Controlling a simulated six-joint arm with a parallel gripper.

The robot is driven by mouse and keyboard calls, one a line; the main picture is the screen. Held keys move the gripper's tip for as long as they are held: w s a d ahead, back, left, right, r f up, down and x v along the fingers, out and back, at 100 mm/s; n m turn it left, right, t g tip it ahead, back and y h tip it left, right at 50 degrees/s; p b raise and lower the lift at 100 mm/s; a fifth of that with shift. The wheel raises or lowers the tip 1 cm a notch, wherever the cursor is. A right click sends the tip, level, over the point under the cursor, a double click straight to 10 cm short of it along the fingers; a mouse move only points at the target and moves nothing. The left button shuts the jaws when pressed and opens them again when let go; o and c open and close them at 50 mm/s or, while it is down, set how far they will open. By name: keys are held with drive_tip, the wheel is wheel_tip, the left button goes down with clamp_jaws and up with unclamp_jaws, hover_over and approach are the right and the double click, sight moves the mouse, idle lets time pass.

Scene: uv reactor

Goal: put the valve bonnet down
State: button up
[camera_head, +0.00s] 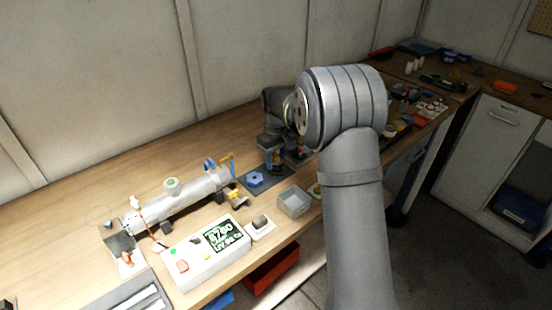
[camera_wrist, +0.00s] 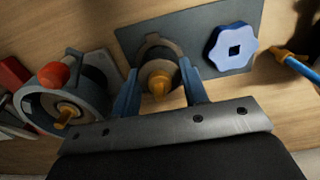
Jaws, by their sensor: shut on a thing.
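The valve bonnet (camera_wrist: 158,82), a round brown-grey body with an orange-brass stem, is between the two blue fingers of my gripper (camera_wrist: 158,76) in the wrist view. My gripper is shut on it. The bonnet is over the dark grey mat (camera_wrist: 205,22); I cannot tell whether its underside touches the mat. A blue lobed handwheel (camera_wrist: 232,47) with a square hole lies on the mat, right of the bonnet and apart from it. In the head view my gripper (camera_head: 275,160) is low over the mat (camera_head: 280,181), near the handwheel (camera_head: 256,179), and the bonnet is mostly hidden.
A round grey part (camera_wrist: 60,104) with a red ball stands left of my gripper in the wrist view. A blue rod with an orange end (camera_wrist: 290,62) is at the right.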

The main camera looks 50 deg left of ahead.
drive_tip(key=shift+f, duration=0.15)
drive_tip(key=o, duration=0.9)
wheel_tip(320, 180, up, 12)
drive_tip(key=shift+r, duration=0.2)
